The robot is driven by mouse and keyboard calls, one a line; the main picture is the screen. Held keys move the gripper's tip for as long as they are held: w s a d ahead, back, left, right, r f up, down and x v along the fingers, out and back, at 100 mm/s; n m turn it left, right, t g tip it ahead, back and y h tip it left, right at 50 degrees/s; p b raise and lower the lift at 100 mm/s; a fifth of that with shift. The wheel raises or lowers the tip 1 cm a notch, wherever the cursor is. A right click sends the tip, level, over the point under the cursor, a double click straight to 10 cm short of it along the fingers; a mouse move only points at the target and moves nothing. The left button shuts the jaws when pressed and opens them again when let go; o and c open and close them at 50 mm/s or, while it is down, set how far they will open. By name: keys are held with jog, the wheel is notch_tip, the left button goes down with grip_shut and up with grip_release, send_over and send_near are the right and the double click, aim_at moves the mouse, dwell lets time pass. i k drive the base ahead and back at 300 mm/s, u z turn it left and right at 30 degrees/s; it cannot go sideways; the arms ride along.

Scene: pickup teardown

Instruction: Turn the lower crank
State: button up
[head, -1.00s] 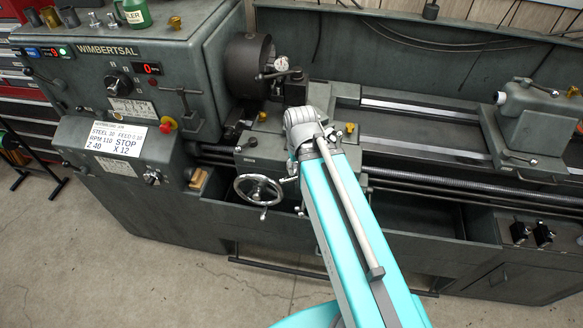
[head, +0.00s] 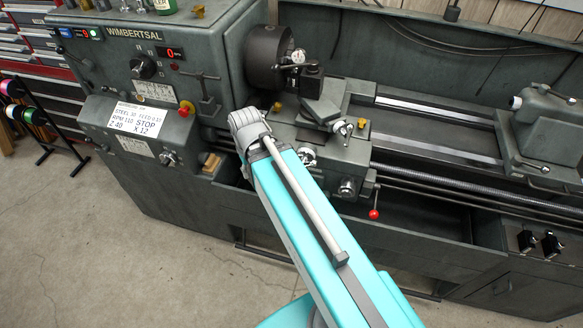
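The lathe carriage (head: 331,151) stands in the middle of the head view. It has two small silver cranks: an upper one (head: 343,128) on the compound slide and a lower one (head: 307,155) on the carriage front, right beside my teal arm. A silver knob (head: 347,187) and a lever with a red ball (head: 374,213) sit below on the apron. The large handwheel is hidden behind my arm. My arm's grey joint shows left of the carriage; my gripper itself is not visible.
The headstock (head: 150,75) with its chuck (head: 268,55) stands at the left and back. The tailstock (head: 545,125) is at the far right. The lead screw (head: 440,178) runs rightward from the carriage. The concrete floor (head: 190,275) in front is clear.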

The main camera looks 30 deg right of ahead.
aim_at(306, 155)
jog(key=u, duration=0.95)
jog(key=k, duration=0.5)
jog(key=z, duration=2.2)
